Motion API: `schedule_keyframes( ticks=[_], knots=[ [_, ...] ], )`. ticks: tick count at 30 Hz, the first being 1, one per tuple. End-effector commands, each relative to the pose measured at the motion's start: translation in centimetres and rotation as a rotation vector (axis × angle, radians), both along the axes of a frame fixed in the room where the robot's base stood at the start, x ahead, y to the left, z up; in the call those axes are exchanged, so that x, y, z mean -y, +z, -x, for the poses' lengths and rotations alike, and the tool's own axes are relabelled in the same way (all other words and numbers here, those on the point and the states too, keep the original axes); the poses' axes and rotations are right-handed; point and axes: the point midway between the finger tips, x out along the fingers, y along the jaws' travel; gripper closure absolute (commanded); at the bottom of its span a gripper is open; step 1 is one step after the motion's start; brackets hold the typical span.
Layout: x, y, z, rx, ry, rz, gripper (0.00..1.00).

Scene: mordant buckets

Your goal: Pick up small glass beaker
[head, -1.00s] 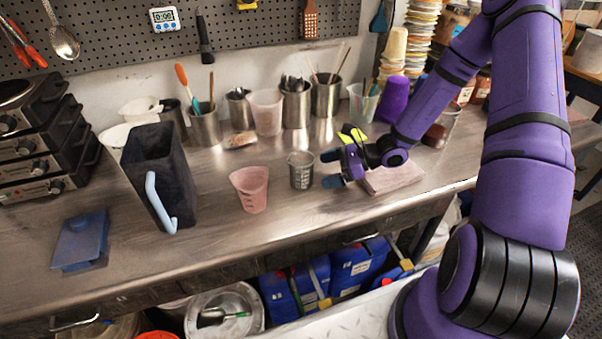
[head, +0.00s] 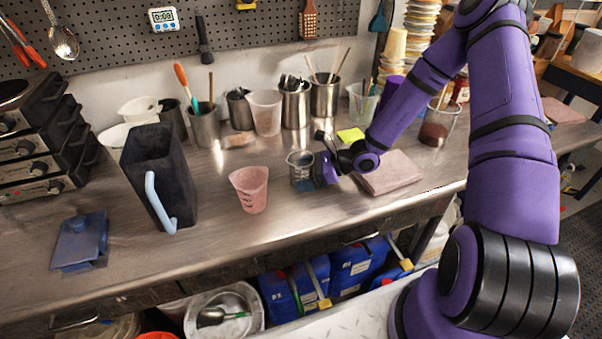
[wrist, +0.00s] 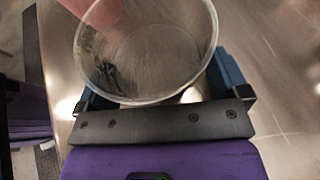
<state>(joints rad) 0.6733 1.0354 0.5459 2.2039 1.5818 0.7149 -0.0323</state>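The small glass beaker (head: 301,160) is clear with dark markings and stands upright on the steel bench, right of the pink beaker. My gripper (head: 308,182) is low at the beaker's right side, with its blue fingertips around the lower part. In the wrist view the beaker's round rim (wrist: 150,103) fills the space above the black palm. The blue fingers of my gripper (wrist: 165,80) stand wide apart, one on each side of the glass. The beaker hides part of the fingers, so any contact is not clear.
A pink beaker (head: 250,190) stands close on the left. A folded pinkish cloth (head: 390,174) lies to the right and a yellow sponge (head: 350,135) behind. A dark pitcher (head: 160,175) stands farther left. Metal cups with tools (head: 295,105) line the back. The front bench edge is clear.

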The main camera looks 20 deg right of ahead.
Motion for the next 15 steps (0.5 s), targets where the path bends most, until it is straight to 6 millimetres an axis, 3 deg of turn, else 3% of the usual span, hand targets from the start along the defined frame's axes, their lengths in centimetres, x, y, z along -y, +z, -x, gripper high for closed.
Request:
schedule_keyframes(
  ticks=[1, 7, 15],
  knots=[
    [0.01, 0.0, 0.01, 0.0, 0.0, 0.0, 0.18],
    [0.01, 0.04, 0.0, 0.0, 0.0, -0.001, 0.62],
    [0.01, 0.08, 0.0, 0.001, 0.0, -0.001, 0.62]
  ],
)
